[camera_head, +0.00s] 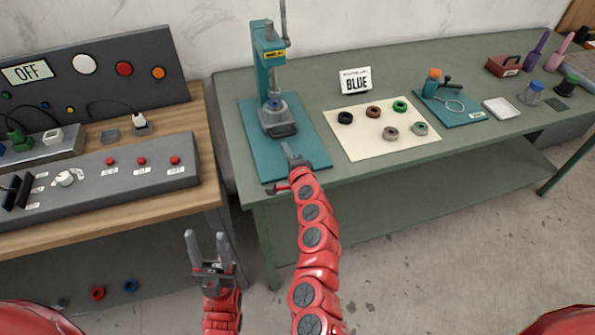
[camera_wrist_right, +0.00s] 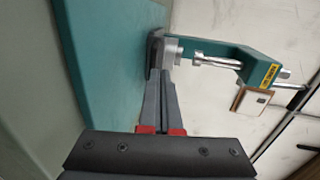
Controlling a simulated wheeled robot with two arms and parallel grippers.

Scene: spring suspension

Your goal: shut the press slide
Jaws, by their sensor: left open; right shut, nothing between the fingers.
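The teal press (camera_head: 264,60) stands on a teal mat on the green table. Its dark grey slide (camera_head: 279,126) sits low at the front, below the ram, with a small round blue-grey piece on top. My right gripper (camera_head: 288,150) is shut and empty, just in front of the slide and pointing at it. In the right wrist view the closed fingers (camera_wrist_right: 158,85) reach up to the slide's dark edge (camera_wrist_right: 154,48); I cannot tell whether they touch. My left gripper (camera_head: 207,240) is open and empty, low in front of the gap between the tables.
A small teal stand (camera_head: 447,112) and a white tray (camera_head: 501,108) are further right. A wooden bench with a control panel (camera_head: 110,172) is at left.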

